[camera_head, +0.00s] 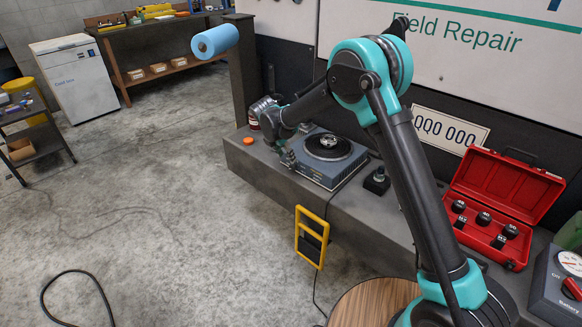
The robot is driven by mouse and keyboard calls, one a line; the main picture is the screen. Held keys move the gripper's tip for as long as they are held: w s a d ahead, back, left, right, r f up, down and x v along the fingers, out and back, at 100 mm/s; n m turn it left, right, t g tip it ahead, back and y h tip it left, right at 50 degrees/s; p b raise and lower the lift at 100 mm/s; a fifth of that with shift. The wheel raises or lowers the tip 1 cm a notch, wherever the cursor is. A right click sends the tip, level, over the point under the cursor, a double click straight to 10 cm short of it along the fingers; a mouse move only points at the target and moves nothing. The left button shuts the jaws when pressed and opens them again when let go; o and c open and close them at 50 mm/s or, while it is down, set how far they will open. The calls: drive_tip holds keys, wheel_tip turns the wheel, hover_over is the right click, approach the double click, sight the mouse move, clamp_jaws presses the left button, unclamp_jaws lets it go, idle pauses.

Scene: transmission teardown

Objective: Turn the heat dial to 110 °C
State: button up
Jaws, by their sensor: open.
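A blue-grey heater box (318,172) stands on the dark bench, with a round black plate (345,151) on top and a metal part (329,141) on the plate. My gripper (289,160) is open at the box's left end, close to its front face. It is too small to tell whether the fingers touch anything. The heat dial cannot be made out; my gripper covers part of that face. No temperature marking is readable.
A small black device (377,181) stands right of the box. A red open case (500,200) of sockets and a battery unit with a red knob (572,289) are farther right. A yellow frame (312,237) hangs on the bench front. An orange cap (248,141) lies left.

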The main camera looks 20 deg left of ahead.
sight(291, 166)
drive_tip(key=x, duration=0.8)
drive_tip(key=shift+f, duration=0.15)
drive_tip(key=shift+c, duration=0.6)
clamp_jaws()
